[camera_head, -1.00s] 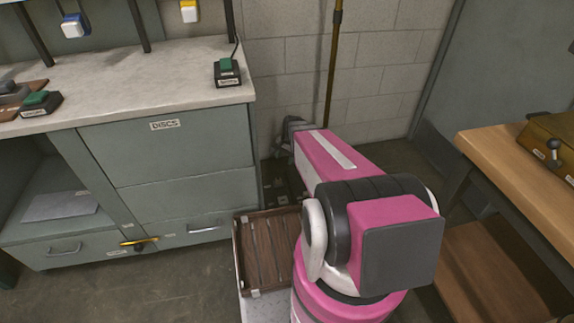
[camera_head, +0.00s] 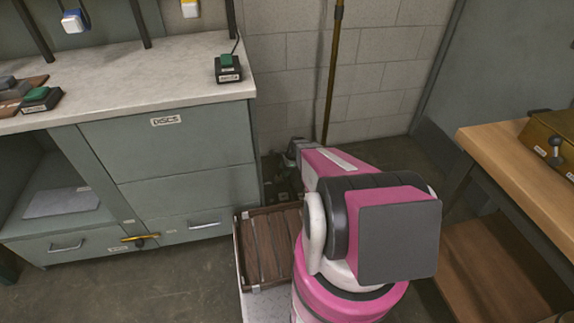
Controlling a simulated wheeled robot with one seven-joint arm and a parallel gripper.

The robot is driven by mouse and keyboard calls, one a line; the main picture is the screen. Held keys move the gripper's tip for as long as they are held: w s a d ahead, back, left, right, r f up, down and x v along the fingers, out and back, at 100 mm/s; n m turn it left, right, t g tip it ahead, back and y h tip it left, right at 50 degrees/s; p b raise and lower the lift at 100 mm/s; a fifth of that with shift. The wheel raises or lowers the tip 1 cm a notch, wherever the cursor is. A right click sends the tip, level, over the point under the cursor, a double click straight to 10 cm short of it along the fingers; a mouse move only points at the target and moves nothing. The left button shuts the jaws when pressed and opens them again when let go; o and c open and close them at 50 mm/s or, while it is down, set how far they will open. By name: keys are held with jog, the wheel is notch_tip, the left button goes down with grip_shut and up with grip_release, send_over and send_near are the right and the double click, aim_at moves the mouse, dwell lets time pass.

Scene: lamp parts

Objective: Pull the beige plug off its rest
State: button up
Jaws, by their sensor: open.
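I cannot make out a beige plug in the head view. A green block sits on a small black labelled base (camera_head: 229,75) at the right end of the grey counter. A cord runs up from it. A second green block on a black labelled base (camera_head: 40,100) stands at the counter's left. My pink arm fills the middle right and reaches away toward the wall.
The counter (camera_head: 150,75) stands over grey drawers, one labelled DISCS (camera_head: 165,121). A slatted wooden tray (camera_head: 268,248) lies beside my arm. A wooden table (camera_head: 500,150) with a brass-coloured box (camera_head: 552,142) is at right. A brown pole (camera_head: 331,70) stands by the wall.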

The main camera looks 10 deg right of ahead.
jog(key=shift+x, duration=2.4)
jog(key=shift+c, duration=0.3)
grip_shut()
jog(key=shift+r, duration=0.95)
jog(key=shift+r, duration=0.65)
jog(key=shift+r, duration=0.1)
jog(key=shift+r, duration=1.9)
